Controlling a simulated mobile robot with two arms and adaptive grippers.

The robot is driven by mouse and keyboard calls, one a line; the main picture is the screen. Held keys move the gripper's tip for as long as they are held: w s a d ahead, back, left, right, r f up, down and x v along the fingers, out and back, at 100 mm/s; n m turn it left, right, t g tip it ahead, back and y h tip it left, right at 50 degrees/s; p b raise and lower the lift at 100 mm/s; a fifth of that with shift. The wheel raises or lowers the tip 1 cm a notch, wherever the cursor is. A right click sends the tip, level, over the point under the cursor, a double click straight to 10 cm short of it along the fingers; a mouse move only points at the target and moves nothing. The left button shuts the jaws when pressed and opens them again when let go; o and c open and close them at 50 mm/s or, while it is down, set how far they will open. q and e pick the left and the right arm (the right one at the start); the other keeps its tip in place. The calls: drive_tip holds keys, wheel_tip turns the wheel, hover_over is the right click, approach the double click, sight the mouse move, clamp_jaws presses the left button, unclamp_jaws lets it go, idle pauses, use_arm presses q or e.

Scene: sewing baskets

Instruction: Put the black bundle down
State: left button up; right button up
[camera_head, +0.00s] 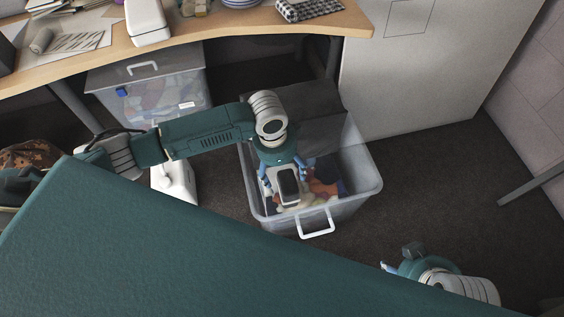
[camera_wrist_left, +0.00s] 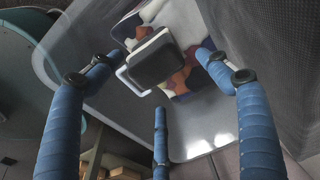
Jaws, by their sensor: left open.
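A black, rounded thing with a white edge, which I take to be the black bundle (camera_head: 288,183), is at the clear bin (camera_head: 361,196), above or on colourful cloth (camera_head: 325,187). My left gripper (camera_head: 281,175) reaches down into the bin from above, its blue fingers spread around the bundle. In the left wrist view the bundle (camera_wrist_left: 153,60) lies beyond the open fingers, with a visible gap to each fingertip. Whether it rests fully on the cloth is hidden. My right gripper (camera_head: 398,262) is at the lower right, away from the bin; its fingers are mostly hidden.
The bin has a white front handle (camera_head: 317,225) and a dark lid or flap (camera_head: 305,105) behind. A lidded clear box (camera_head: 150,90) stands under the wooden desk (camera_head: 235,28). A white device (camera_head: 174,178) stands left of the bin. Carpet to the bin's right is free.

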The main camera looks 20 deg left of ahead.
use_arm(q)
drive_tip(key=shift+s+a+r, duration=0.1)
drive_tip(key=shift+a+r, duration=0.05)
drive_tip(key=shift+r, duration=1.15)
drive_tip(key=s+d+n, duration=0.1)
drive_tip(key=s+d, duration=0.1)
drive_tip(key=s+d+r+n+t+h, duration=0.1)
drive_tip(key=s+d, duration=0.2)
drive_tip(key=s+d+h, duration=0.1)
drive_tip(key=s+d, duration=0.2)
drive_tip(key=shift+d+r+n+t, duration=0.15)
drive_tip(key=shift+r+n+t, duration=0.15)
drive_tip(key=shift+n, duration=0.1)
drive_tip(key=s+a+n, duration=0.2)
drive_tip(key=a, duration=0.1)
drive_tip(key=s+a+n+t, duration=0.1)
drive_tip(key=shift+s+a+r, duration=0.25)
drive_tip(key=shift+s+r, duration=0.05)
drive_tip(key=shift+r, duration=0.1)
drive_tip(key=s+a+n+y, duration=0.3)
drive_tip(key=s+a, duration=0.3)
drive_tip(key=a, duration=0.3)
drive_tip(key=shift+a+r+n, duration=0.3)
drive_tip(key=shift+a+n, duration=0.05)
drive_tip(key=shift+n, duration=0.25)
